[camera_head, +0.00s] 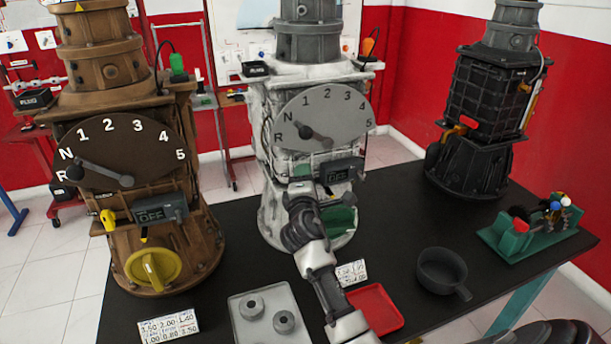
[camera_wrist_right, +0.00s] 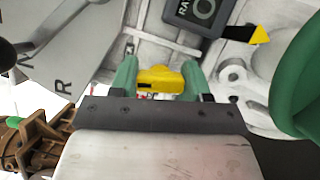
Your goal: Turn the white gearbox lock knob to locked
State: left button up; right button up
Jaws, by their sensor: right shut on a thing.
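The white gearbox (camera_head: 258,120) stands mid-table. Its grey dial (camera_head: 345,110) reads R, N and 1 to 5, with the dark pointer (camera_head: 306,132) toward the N and R side. My right gripper (camera_head: 302,190) is at its lower front, below the dial. In the right wrist view the green fingers (camera_wrist_right: 160,75) are shut on a small yellow knob (camera_wrist_right: 160,80), which lies between them near the dial's R mark. The knob is hidden by my gripper in the head view. I cannot read whether it is at locked. My left gripper is not in view.
A brown gearbox (camera_head: 75,215) stands at left and a black one (camera_head: 488,100) at back right. The black table holds a grey tray (camera_head: 245,330), a red tray (camera_head: 388,306), a dark pan (camera_head: 441,270) and a green stand (camera_head: 510,240). A green knob (camera_wrist_right: 300,85) is right of my fingers.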

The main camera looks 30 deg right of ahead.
jog(key=shift+m+g+y+p, duration=0.35)
jog(key=shift+m+p, duration=0.25)
jog(key=shift+m, duration=0.5)
jog(key=shift+f, duration=0.1)
jog(key=o, duration=0.9)
jog(key=b+v, duration=0.1)
jog(key=v, duration=1)
jog(key=shift+w, duration=0.1)
